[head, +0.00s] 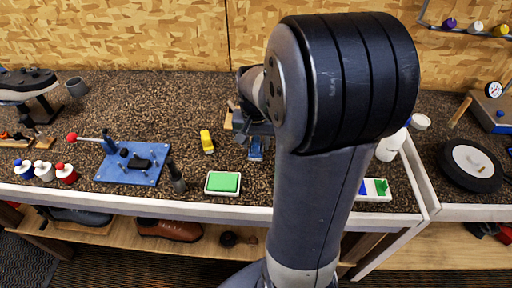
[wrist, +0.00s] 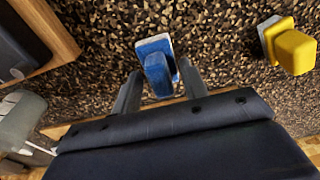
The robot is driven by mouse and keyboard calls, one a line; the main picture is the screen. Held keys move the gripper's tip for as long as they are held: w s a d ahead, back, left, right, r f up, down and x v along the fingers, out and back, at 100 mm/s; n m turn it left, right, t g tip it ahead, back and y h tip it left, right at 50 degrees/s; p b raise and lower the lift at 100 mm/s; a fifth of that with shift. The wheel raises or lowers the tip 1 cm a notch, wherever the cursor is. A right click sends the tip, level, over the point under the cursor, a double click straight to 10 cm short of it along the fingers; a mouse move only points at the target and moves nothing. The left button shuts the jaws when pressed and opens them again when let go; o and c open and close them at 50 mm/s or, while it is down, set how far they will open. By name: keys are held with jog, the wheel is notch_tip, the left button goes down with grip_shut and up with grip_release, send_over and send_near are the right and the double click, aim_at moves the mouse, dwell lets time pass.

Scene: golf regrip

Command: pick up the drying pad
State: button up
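A small blue block with a pale edge (wrist: 154,45) lies on the speckled bench top. It looks like the drying pad, though no label shows. In the head view the blue piece (head: 256,153) shows just below my gripper (head: 254,136). In the wrist view my gripper (wrist: 161,72) has its two fingers apart, one on each side of the block's raised blue part. A narrow gap shows beside it, and I see no firm contact. My arm hides the bench to the right of it in the head view.
A green pad in a white tray (head: 223,183) sits near the front edge. A yellow block (head: 206,141) lies to the left, also in the wrist view (wrist: 294,50). A blue clamp plate (head: 133,165) stands further left. A wooden-edged item (wrist: 60,35) is close by.

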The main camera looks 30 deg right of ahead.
aim_at(256, 140)
jog(key=c, duration=0.6)
jog(key=shift+r, duration=0.1)
notch_tip(256, 140, up, 10)
jog(key=shift+f, duration=0.1)
jog(key=o, duration=0.4)
jog(key=shift+c, duration=0.2)
jog(key=c, duration=0.3)
